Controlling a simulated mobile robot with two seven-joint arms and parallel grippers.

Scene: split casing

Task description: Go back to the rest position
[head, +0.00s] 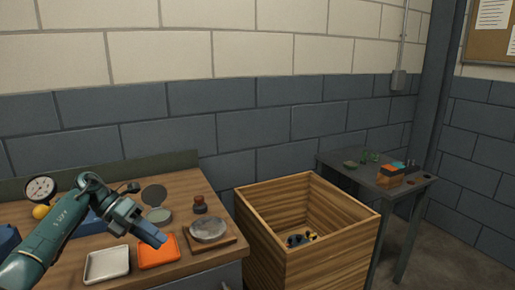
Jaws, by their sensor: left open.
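My left arm comes in from the left over the wooden workbench (185,183). Its gripper (150,235) points down and to the right, above the bench near an orange tray (158,252). The left gripper is open, and I see nothing held in it. My right gripper is out of view.
On the bench are a white tray (107,264), a grey disc on a wooden board (208,230), a brown knobbed piece (199,204) and a dial gauge (41,189). A wooden crate (334,256) holding dark parts stands right of it. A grey side table (345,165) stands further right.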

